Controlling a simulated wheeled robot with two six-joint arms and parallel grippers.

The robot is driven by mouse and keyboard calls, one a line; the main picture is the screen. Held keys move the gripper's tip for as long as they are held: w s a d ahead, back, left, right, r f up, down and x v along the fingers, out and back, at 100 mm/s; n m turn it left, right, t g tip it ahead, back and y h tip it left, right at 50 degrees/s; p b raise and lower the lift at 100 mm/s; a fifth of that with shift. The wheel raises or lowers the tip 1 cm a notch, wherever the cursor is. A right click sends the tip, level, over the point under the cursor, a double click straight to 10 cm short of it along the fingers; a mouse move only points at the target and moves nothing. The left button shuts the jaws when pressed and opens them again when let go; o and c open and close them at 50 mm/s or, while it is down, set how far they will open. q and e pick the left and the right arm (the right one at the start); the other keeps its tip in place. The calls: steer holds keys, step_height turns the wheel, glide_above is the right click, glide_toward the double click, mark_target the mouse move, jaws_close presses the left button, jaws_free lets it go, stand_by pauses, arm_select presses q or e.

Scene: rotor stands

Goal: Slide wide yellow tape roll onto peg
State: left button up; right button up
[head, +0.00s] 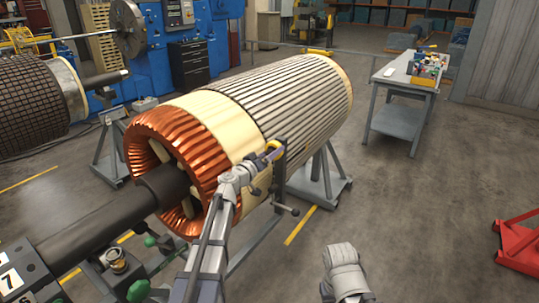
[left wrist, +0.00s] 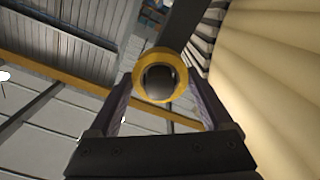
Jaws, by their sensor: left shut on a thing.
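The yellow tape roll (head: 273,150) is at the front right side of the big rotor, at the tip of my left gripper (head: 262,168). In the left wrist view the roll (left wrist: 137,76) is a yellow ring between the two fingers of my left gripper (left wrist: 160,92), its hole facing the camera. The gripper is shut on it. A dark upright bracket (head: 281,168) stands just beside the roll, and a dark bar (left wrist: 187,30) shows behind the roll. Something dark grey fills the hole; I cannot tell if the peg is inside it.
The rotor (head: 290,95), with copper windings (head: 185,130) and a cream band, rests on grey stands close to my left arm. A grey table (head: 400,85) with small items stands at the back right. A red stand (head: 520,240) is at the right edge. The floor between is clear.

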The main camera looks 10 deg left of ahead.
arm_select(q)
steer(key=shift+w+d, duration=0.15)
steer(key=shift+w, duration=0.3)
steer(key=o, duration=1)
steer(key=shift+o, duration=0.2)
steer(key=shift+s, duration=0.1)
steer(key=v, duration=0.9)
stand_by(0.7)
